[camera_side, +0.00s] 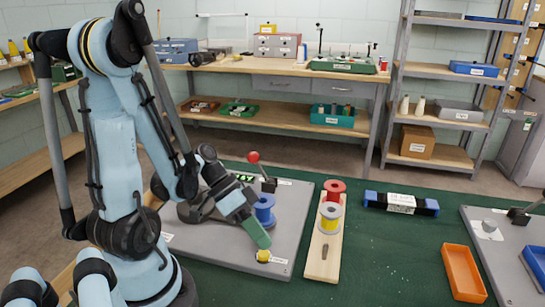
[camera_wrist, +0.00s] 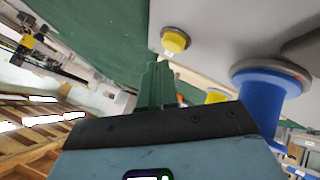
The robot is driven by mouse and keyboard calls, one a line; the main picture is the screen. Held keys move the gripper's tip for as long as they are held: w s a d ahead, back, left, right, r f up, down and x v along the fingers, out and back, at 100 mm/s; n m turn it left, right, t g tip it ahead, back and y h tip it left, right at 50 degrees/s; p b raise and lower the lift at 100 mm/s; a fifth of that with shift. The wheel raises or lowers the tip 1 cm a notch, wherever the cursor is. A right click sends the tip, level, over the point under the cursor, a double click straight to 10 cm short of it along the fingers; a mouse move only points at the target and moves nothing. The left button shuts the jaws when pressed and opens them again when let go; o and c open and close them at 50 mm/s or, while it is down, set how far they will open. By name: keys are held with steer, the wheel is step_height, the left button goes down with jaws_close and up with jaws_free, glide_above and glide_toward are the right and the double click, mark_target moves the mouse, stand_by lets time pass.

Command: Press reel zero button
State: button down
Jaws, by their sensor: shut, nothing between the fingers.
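A yellow button (camera_side: 263,256) sits on the front part of a grey base plate (camera_side: 283,247), close to a blue spool (camera_side: 264,210). My gripper (camera_side: 263,246) is shut and empty, its green fingers tilted down with the tips just above the button in the side view. In the wrist view, the fingertips (camera_wrist: 160,66) lie just short of the yellow button (camera_wrist: 175,40), and the blue spool (camera_wrist: 265,98) stands to the right. I cannot tell whether the tips touch the button. The lettering beside it is too small to read.
A red-knobbed lever (camera_side: 254,158) and a green-digit display (camera_side: 243,178) are at the plate's back. A wooden board (camera_side: 321,263) with red and yellow spools lies to the right.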

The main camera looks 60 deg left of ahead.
mark_target(260, 250)
stand_by(0.3)
steer(key=shift+r, duration=2.5)
steer(key=shift+w+d+f+n+g+y, duration=0.15)
steer(key=shift+w+f+n+g+y, duration=0.2)
steer(key=shift+y, duration=0.45)
steer(key=shift+w+f+n+y, duration=0.1)
steer(key=shift+w+n+y, duration=0.35)
steer(key=shift+y, duration=0.25)
steer(key=w+d+r+n+t+y, duration=0.1)
steer(key=w+r+n+t+y, duration=0.1)
steer(key=w+r+t+y, duration=0.1)
step_height(260, 250, up, 2)
steer(key=shift+w+r+t+y, duration=0.1)
steer(key=shift+w+t+y, duration=0.25)
steer(key=shift+w+y, duration=0.65)
